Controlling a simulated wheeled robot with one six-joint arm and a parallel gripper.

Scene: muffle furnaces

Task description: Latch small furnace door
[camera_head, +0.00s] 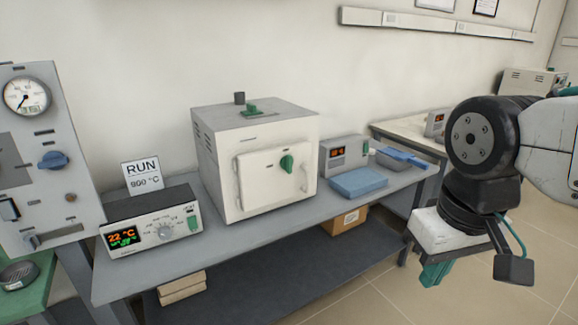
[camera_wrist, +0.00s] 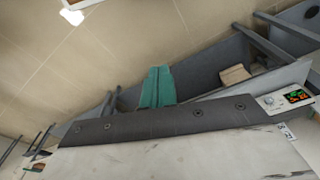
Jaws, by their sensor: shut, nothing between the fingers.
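The small furnace (camera_head: 258,155) is a white box standing on the grey bench in the head view. Its front door (camera_head: 275,178) looks closed against the body, with a green knob (camera_head: 287,163) on it and a pale handle (camera_head: 304,176) at its right edge. I cannot tell whether the latch is engaged. My gripper (camera_head: 436,274) has green fingers and hangs right of the bench, well apart from the furnace. In the wrist view its fingers (camera_wrist: 158,88) are together with nothing between them. The furnace is not clearly visible there.
A controller reading 22 °C (camera_head: 150,222) and a "RUN 900 °C" sign (camera_head: 142,175) stand left of the furnace. A small display unit (camera_head: 344,154), blue pad (camera_head: 358,182) and blue tray (camera_head: 402,158) lie right of it. A cardboard box (camera_head: 345,220) sits below. Floor in front is clear.

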